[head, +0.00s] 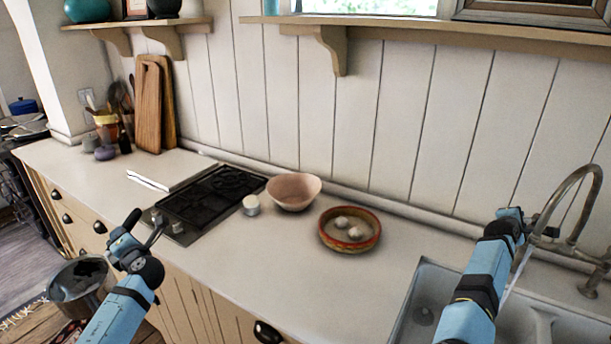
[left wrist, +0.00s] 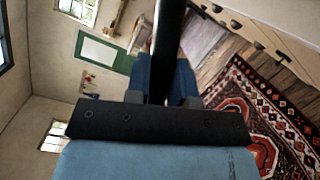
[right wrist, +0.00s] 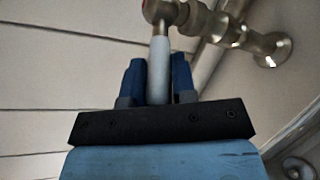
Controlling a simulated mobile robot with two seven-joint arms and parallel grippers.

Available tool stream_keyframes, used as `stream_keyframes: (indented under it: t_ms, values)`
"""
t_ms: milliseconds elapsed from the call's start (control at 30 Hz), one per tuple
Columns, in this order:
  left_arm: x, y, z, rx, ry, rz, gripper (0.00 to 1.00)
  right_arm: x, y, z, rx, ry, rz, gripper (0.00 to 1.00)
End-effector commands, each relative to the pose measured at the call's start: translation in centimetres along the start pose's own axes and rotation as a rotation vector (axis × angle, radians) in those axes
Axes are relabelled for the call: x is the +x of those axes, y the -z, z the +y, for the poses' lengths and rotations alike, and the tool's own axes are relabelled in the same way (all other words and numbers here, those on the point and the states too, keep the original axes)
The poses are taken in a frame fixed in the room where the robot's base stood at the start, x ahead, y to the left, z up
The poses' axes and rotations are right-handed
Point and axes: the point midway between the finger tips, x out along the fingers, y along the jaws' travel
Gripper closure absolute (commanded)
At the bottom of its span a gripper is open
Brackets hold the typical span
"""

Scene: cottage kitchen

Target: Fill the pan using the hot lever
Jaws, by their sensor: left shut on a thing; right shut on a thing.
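A metal pan (head: 72,292) is at the lower left of the head view, in front of the counter and apart from the sink. My left gripper (head: 128,236) is beside it. In the left wrist view a dark handle (left wrist: 168,45) runs between its blue fingers, which are shut on it. My right gripper (head: 520,218) is at the tap (head: 572,195) on the right. In the right wrist view its fingers are shut on a pale lever (right wrist: 159,70) joined to brass fittings. A thin pale streak runs below the spout; I cannot tell whether it is water.
A sink (head: 420,290) is at the lower right. A red-rimmed bowl (head: 372,244), a pink bowl (head: 293,191) and a small white jar (head: 251,206) stand on the counter. The hob (head: 212,198) is left of them. Bare counter lies between bowl and sink.

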Motion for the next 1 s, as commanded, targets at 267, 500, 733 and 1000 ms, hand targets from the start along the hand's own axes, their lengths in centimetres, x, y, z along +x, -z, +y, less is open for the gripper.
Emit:
stream_keyframes:
  t_ms: [267,500,733,1000]
  values:
    - [0.01,-0.21,0.58,0.000,-0.001,0.000,1.00,0.03,-0.31,0.46,-0.003,-0.016,0.006,1.00]
    - [0.01,-0.21,0.56,0.000,-0.001,0.000,1.00,0.03,-0.32,0.52,-0.003,-0.017,0.006,1.00]
    - [0.02,-0.21,0.56,0.000,-0.001,0.000,1.00,0.01,-0.22,0.34,-0.002,-0.013,0.007,0.49]
    - [0.01,0.00,0.01,0.000,-0.001,0.000,1.00,0.07,0.02,0.04,-0.001,-0.006,0.002,0.49]
